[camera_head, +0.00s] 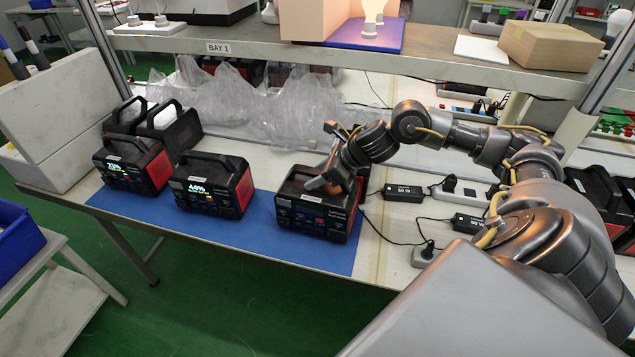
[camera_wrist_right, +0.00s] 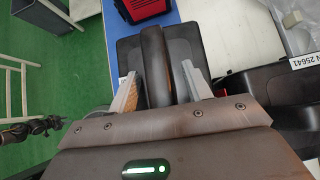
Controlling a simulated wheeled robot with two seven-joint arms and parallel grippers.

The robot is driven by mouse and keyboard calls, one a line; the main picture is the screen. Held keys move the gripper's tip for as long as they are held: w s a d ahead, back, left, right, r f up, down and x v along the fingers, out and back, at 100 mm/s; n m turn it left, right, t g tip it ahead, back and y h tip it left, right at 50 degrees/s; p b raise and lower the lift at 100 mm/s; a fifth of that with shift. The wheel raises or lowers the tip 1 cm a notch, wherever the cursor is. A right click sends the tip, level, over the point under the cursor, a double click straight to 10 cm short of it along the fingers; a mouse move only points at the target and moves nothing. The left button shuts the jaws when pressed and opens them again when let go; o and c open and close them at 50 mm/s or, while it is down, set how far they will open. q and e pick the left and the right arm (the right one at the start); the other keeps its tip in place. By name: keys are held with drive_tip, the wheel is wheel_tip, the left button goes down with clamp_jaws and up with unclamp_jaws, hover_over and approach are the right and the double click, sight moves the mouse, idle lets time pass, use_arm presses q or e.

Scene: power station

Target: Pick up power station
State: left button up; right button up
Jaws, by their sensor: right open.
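Three black power stations with red ends stand on a blue mat (camera_head: 285,247): a left one (camera_head: 132,163), a middle one (camera_head: 212,186) and a right one (camera_head: 312,214). The left and middle ones have lit displays. My right gripper (camera_head: 320,182) is over the top of the right one and partly hides it. In the right wrist view, the open jaws of my right gripper (camera_wrist_right: 158,74) straddle a thick dark carrying handle (camera_wrist_right: 154,50), one finger on each side. I cannot tell whether the fingers touch it. My left gripper is not in view.
A shelf (camera_head: 240,46) crosses above the back of the bench. Clear plastic wrap (camera_head: 245,108) lies behind the mat. Black adapters (camera_head: 403,193) and cables lie to the right. More black units (camera_head: 590,195) stand at the far right. White boxes (camera_head: 55,110) stand at left.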

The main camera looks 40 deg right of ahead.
drive_tip(key=shift+c, duration=0.4)
clamp_jaws()
idle(0.8)
drive_tip(key=shift+w+r, duration=0.2)
drive_tip(key=shift+r, duration=0.15)
drive_tip(key=shift+d, duration=0.1)
